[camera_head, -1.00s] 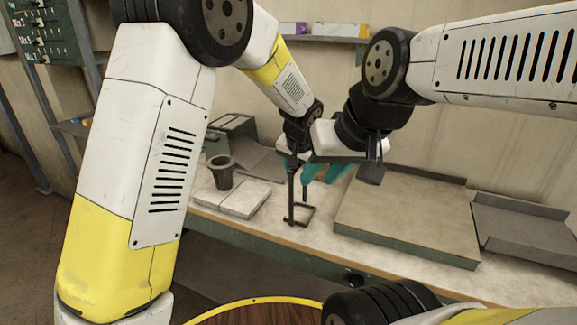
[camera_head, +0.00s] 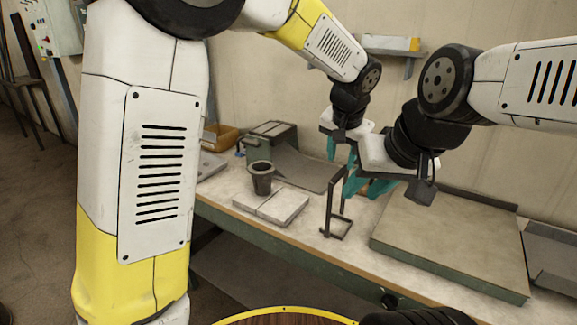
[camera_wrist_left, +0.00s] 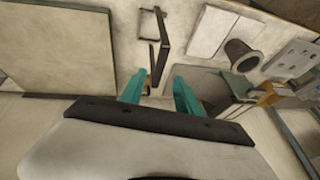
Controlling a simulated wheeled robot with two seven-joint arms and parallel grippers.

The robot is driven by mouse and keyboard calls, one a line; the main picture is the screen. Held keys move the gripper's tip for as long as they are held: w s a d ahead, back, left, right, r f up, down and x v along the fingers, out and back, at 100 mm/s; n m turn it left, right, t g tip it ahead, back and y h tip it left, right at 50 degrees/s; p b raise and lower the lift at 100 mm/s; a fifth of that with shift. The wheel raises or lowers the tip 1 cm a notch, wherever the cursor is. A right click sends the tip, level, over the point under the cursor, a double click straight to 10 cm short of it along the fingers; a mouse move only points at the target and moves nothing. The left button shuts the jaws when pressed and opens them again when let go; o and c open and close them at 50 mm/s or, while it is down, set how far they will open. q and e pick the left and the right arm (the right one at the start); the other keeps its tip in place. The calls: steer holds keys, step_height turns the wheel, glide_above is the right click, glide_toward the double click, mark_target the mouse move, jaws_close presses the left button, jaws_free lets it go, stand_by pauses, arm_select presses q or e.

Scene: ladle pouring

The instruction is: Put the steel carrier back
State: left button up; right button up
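The steel carrier (camera_head: 332,200), a dark thin frame with an upright and an open rectangular foot, stands upright on the workbench (camera_head: 300,238). My left gripper (camera_head: 341,150) is behind and above its top, teal fingers spread. In the left wrist view the carrier (camera_wrist_left: 162,50) lies beyond the open fingertips (camera_wrist_left: 158,84), its near end close to the gap between them. My right gripper (camera_head: 368,186) is just right of the carrier's upper part, its teal fingers apparently apart. Whether either gripper touches the carrier cannot be told.
A dark cup (camera_head: 262,180) stands by pale flat blocks (camera_head: 271,206) left of the carrier. A wall shelf (camera_head: 392,52) is above. Bare benchtop lies in front of the carrier.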

arm_select(q)
steer(key=s+a+r+n, duration=0.2)
steer(key=a+r, duration=0.2)
steer(key=a, duration=0.7)
steer(key=s+a+n+t+h, duration=0.1)
steer(key=s+a+n, duration=0.3)
steer(key=s+a, duration=1.4)
steer(key=shift+s+n, duration=0.25)
steer(key=shift+n, duration=0.05)
steer(key=shift+r, duration=0.1)
